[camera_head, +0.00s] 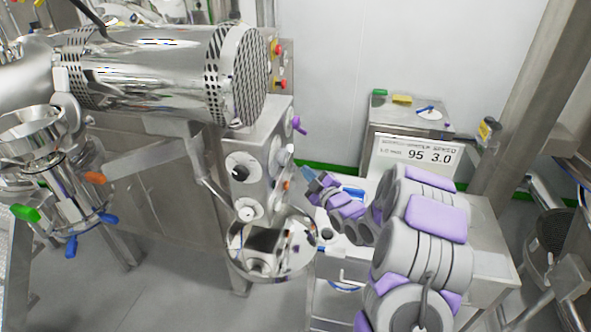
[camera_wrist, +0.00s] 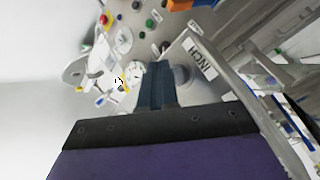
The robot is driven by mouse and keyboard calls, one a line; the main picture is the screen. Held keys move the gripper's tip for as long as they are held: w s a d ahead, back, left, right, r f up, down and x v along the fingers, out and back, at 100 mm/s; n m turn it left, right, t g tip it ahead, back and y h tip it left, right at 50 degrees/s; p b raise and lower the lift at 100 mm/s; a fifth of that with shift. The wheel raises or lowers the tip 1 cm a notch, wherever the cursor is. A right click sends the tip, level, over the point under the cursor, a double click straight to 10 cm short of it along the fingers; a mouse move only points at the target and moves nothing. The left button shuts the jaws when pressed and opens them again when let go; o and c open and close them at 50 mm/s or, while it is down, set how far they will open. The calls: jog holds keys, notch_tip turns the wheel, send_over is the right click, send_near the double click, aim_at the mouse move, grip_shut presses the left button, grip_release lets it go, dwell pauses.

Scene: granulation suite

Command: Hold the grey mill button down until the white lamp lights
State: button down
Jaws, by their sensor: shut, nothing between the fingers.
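My gripper (camera_head: 309,175) is shut and empty, with its blue-grey fingers pointing at the right side of the steel control cabinet (camera_head: 213,160) in the head view. In the wrist view the closed fingers (camera_wrist: 152,72) reach toward a panel with several round controls. A grey round part (camera_wrist: 183,75) lies just right of the fingertips, beside an upside-down label (camera_wrist: 200,60) that seems to read "INCH". I cannot tell whether this part is the mill button or whether the fingers touch anything. I cannot single out the white lamp or see one lit.
A steel bowl (camera_head: 270,262) stands below the gripper. A large steel drum (camera_head: 165,75) is at upper left. A display (camera_head: 418,152) reading "95 3.0" stands behind my arm. A red button (camera_wrist: 106,19) and a green one (camera_wrist: 150,23) show in the wrist view.

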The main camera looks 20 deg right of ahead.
jog(key=s+d, duration=0.2)
jog(key=d, duration=0.2)
jog(key=shift+s+d, duration=0.1)
jog(key=shift+s, duration=0.3)
dwell(0.6)
jog(key=s+a+r+m+g+h, duration=0.1)
jog(key=s+a+m+g, duration=0.3)
jog(key=s, duration=1.2)
jog(key=s+a+r+m+g+h, duration=0.1)
jog(key=s+a+m+g, duration=0.3)
jog(key=s+a+g, duration=0.5)
jog(key=s+a+r+m+g+h, duration=0.1)
jog(key=s+a+g, duration=0.6)
jog(key=s, duration=1.6)
jog(key=r+m, duration=0.1)
jog(key=m, duration=0.1)
jog(key=shift+a+r+m, duration=0.15)
jog(key=shift+a+m, duration=0.15)
jog(key=shift+m, duration=0.1)
